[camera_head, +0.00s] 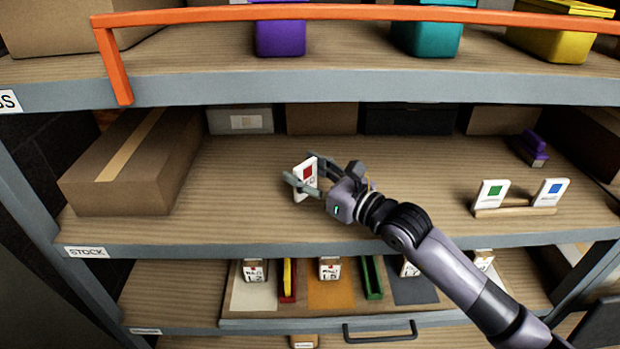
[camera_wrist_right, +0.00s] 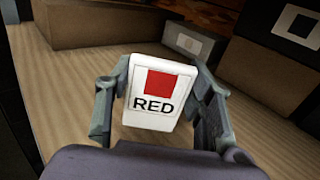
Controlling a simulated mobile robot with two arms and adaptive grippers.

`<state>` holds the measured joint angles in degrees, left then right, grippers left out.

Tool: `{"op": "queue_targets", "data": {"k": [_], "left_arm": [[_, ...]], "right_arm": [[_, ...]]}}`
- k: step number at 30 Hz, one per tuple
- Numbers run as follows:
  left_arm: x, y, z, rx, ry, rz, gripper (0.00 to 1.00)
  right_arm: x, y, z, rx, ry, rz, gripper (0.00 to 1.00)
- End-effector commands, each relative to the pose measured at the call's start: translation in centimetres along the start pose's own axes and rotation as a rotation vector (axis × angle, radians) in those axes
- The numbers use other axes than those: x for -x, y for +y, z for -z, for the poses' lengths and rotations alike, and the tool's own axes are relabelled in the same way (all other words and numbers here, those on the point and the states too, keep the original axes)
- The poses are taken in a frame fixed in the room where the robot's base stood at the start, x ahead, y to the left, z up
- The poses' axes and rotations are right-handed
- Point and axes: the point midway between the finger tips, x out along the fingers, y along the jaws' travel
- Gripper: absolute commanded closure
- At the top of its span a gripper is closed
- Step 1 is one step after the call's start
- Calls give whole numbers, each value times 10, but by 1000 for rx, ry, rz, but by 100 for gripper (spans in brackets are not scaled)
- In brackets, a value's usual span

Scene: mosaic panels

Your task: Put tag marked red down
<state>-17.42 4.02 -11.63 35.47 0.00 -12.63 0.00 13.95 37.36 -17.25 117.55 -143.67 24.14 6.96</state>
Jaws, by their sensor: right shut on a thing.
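The tag marked red (camera_head: 307,174) is a white card with a red square, above the middle shelf in the head view. In the right wrist view the tag (camera_wrist_right: 158,92) shows the word RED and stands nearly upright between the fingers. My right gripper (camera_head: 303,180) is shut on it. Whether the tag's lower edge touches the shelf I cannot tell. My left gripper is not in view.
A large cardboard box (camera_head: 130,165) stands left on the middle shelf (camera_head: 240,215). Grey, brown and black boxes line its back. A purple object (camera_head: 532,148) lies at the right. An orange rail (camera_head: 350,13) crosses above. Below is a tray with a handle (camera_head: 380,333).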

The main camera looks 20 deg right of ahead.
Motion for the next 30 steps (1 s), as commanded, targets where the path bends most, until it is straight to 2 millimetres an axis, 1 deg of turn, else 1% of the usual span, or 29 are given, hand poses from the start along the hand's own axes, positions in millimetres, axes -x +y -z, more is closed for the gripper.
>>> {"op": "queue_targets", "data": {"k": [1,3,6,13,16,17,25,26,30], "left_arm": [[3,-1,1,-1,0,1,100],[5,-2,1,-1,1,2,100],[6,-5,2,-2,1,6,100],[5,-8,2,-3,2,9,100],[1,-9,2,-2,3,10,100],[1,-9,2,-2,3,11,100],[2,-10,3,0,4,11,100],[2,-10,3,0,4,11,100],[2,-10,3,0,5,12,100]], "right_arm": [[0,-1,9,-1,7,1,71],[0,-1,18,-2,5,1,71],[0,0,24,0,3,1,71],[0,0,25,0,1,0,71],[0,0,28,-1,1,0,71],[0,0,28,-1,1,0,51],[0,0,27,0,2,0,33],[0,0,27,0,2,0,32],[0,0,27,0,2,0,32]]}}
